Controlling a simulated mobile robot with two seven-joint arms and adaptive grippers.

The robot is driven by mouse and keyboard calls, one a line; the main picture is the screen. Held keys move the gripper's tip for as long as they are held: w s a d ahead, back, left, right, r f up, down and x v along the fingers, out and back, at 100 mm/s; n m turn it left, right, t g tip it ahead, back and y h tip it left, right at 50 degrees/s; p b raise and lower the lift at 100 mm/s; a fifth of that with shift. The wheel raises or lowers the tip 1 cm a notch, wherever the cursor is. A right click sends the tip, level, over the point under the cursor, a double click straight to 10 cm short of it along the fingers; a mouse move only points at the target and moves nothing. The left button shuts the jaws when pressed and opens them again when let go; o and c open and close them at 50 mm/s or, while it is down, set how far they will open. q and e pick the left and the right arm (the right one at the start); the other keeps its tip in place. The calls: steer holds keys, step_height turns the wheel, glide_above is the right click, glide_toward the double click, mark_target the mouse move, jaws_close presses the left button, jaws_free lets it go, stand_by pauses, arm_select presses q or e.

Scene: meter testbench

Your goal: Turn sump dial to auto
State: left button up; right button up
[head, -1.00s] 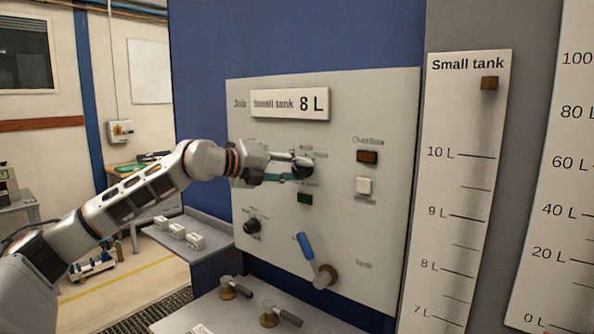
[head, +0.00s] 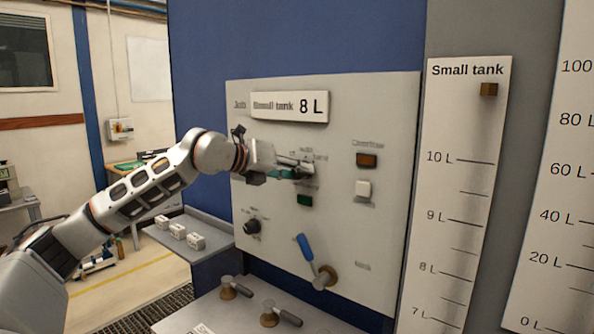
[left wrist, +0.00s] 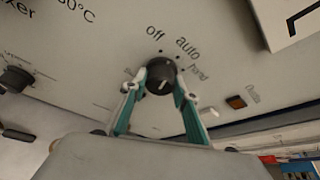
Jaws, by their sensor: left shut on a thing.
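The sump dial (left wrist: 161,78) is a round black knob on the grey panel, with "off", "auto" and "hand" printed around its upper right side in the left wrist view. A short pale mark shows on its lower face; which label it selects is hard to tell. My left gripper (left wrist: 160,80) is shut on the dial, one green-padded finger on each side. In the head view my left gripper (head: 298,170) reaches the panel from the left and mostly hides the dial. My right gripper is in neither view.
The panel (head: 345,230) also bears a green indicator (head: 304,200), an amber lamp (head: 367,160), a white button (head: 363,189), a lower black knob (head: 252,226) and a blue-handled lever (head: 306,246). Valve handles (head: 282,313) stand on the ledge below.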

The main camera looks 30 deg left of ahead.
arm_select(q)
steer(key=shift+d+m+y, duration=0.1)
steer(key=shift+m+y, duration=0.3)
steer(key=shift+m, duration=0.1)
steer(key=shift+m+y, duration=0.5)
steer(key=shift+m, duration=0.2)
steer(key=shift+f, duration=0.1)
steer(key=o, duration=1.1)
steer(key=v, duration=1.2)
